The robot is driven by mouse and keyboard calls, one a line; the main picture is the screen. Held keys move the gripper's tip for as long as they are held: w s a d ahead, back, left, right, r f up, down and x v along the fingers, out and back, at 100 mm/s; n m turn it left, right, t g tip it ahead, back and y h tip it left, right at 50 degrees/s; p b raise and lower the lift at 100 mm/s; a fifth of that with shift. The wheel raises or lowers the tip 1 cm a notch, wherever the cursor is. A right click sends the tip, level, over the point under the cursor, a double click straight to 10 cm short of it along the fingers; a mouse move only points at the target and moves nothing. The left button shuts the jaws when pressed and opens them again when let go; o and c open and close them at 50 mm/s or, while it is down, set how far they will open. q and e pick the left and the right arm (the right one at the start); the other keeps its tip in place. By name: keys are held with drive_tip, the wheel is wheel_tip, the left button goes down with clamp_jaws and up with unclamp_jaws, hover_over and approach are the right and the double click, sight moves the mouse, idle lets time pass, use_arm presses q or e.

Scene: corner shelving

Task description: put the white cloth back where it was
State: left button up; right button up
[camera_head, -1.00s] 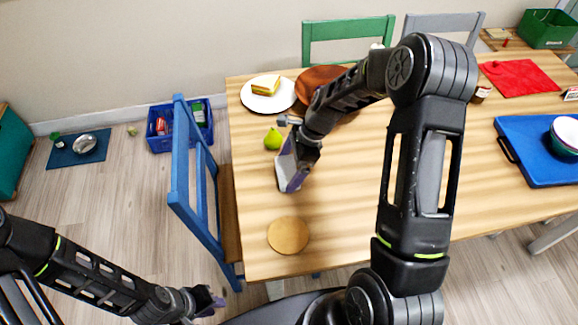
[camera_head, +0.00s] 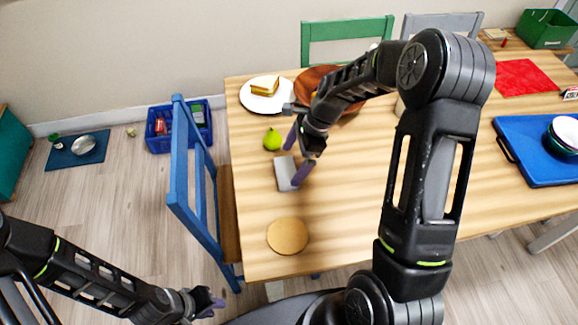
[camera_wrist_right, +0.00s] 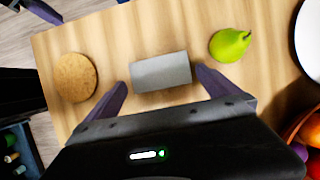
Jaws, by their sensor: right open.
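The white cloth (camera_head: 286,172) looks like a folded, light grey-white rectangular block. It lies flat on the wooden table, just below the green pear (camera_head: 272,139) in the head view. In the right wrist view the cloth (camera_wrist_right: 160,71) lies between my finger lines, with the pear (camera_wrist_right: 230,45) to its right. My right gripper (camera_head: 297,156) is open above the cloth, its purple fingers spread to either side and nothing held. My left gripper (camera_head: 207,302) is low at the left, off the table; its finger gap is unclear.
A round cork mat (camera_head: 288,236) lies in front of the cloth. A white plate with a sandwich (camera_head: 267,95) and a brown bowl (camera_head: 316,82) are behind. A blue chair (camera_head: 187,185) stands at the table's left edge. A blue tray (camera_head: 540,150) lies far right.

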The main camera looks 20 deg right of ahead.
drive_tip(key=v, duration=0.8)
drive_tip(key=shift+r, duration=0.15)
